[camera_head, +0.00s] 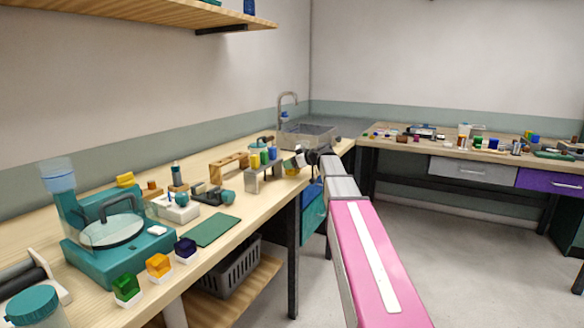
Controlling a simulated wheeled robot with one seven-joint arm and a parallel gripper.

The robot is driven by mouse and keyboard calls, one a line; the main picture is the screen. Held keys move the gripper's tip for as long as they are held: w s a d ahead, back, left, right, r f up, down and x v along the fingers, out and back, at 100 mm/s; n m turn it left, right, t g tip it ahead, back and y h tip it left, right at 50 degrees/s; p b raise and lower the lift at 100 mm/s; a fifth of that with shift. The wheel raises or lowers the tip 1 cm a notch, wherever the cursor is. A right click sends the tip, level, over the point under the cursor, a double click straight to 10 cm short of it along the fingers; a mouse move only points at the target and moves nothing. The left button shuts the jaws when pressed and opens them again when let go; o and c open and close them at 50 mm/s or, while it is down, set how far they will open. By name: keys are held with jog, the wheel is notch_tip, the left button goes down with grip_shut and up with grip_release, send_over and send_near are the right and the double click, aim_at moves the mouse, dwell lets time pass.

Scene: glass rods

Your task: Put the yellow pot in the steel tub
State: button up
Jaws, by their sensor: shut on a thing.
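The steel tub (306,136) is the grey basin at the far end of the left bench, under a curved tap. My gripper (299,158) is at the far end of my outstretched arm, over the bench edge just in front of the tub. It is small and partly hidden by my wrist. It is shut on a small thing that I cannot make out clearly. A small yellow patch (291,171) shows just below the fingers; I cannot tell whether it is the yellow pot or whether it is held.
A small rack (262,171) with green, yellow and blue vials stands left of my gripper. A wooden stand (229,166) is further left. Green, orange and dark blue blocks (158,266) sit near the front. A right-hand bench (470,150) holds many small items.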

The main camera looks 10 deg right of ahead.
jog(key=shift+f, duration=0.75)
jog(key=shift+f, duration=0.2)
jog(key=o, duration=1)
